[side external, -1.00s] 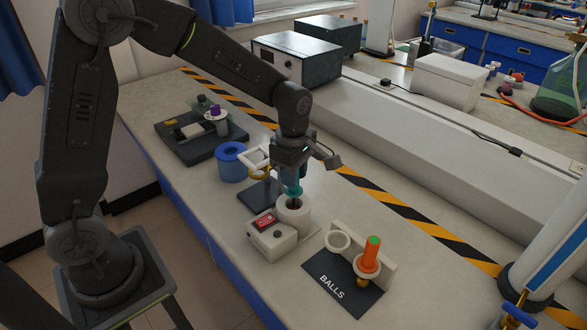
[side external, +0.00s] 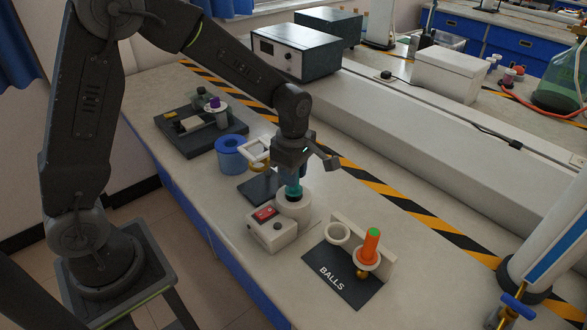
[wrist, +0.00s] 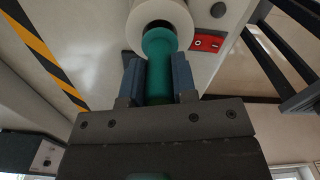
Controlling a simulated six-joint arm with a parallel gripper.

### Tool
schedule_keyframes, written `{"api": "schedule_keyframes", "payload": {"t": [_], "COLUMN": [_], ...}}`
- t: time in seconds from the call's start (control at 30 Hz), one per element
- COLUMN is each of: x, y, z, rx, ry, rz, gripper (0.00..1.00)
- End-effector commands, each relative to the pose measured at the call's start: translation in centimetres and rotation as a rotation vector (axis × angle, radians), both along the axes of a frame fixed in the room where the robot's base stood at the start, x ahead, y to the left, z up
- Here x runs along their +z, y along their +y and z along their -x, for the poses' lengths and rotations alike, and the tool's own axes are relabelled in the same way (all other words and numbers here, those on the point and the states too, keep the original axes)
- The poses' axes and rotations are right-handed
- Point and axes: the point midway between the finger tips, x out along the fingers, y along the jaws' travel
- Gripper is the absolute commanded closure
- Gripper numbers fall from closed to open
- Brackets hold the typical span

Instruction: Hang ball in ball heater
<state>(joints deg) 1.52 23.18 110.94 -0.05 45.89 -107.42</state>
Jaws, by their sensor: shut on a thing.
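My gripper (side external: 292,178) is shut on a teal handle (wrist: 158,62), with one blue-grey finger on each side of it in the wrist view. The handle's lower end is at the mouth of the white cylindrical ball heater (side external: 295,208), which also shows in the wrist view (wrist: 140,16). No ball shows under the handle; anything below it is hidden inside the heater. The heater's box has a red display (side external: 265,213) and a dark knob (side external: 277,227). An orange handle with a green top (side external: 371,244) stands in a ring of the BALLS rack (side external: 345,284), a gold ball under it.
The rack's other ring (side external: 337,234) is empty. Behind the heater stand a dark stand with a pale ring (side external: 256,150), a blue cup (side external: 230,153) and a dark tray (side external: 190,146) with small items. The bench front is clear.

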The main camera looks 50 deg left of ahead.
Motion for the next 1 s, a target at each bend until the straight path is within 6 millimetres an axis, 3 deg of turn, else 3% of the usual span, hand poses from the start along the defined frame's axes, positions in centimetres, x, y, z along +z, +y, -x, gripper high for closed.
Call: {"api": "schedule_keyframes", "payload": {"t": [0.33,0.37,0.4,0.63,0.8,1.0], "x": [-1.3,-1.3,-1.3,-1.2,-1.2,-1.3], "y": [0.0,0.0,0.0,0.0,0.0,0.0], "z": [0.0,0.0,0.0,0.0,0.0,0.0], "rx": [0.000,0.000,0.000,0.000,0.000,0.000], "ry": [0.000,-0.001,-0.001,-0.001,-0.001,0.000], "rz": [0.000,0.000,0.000,0.000,0.000,0.000], "gripper": [0.93,0.72,0.68,0.46,0.44,0.26]}}
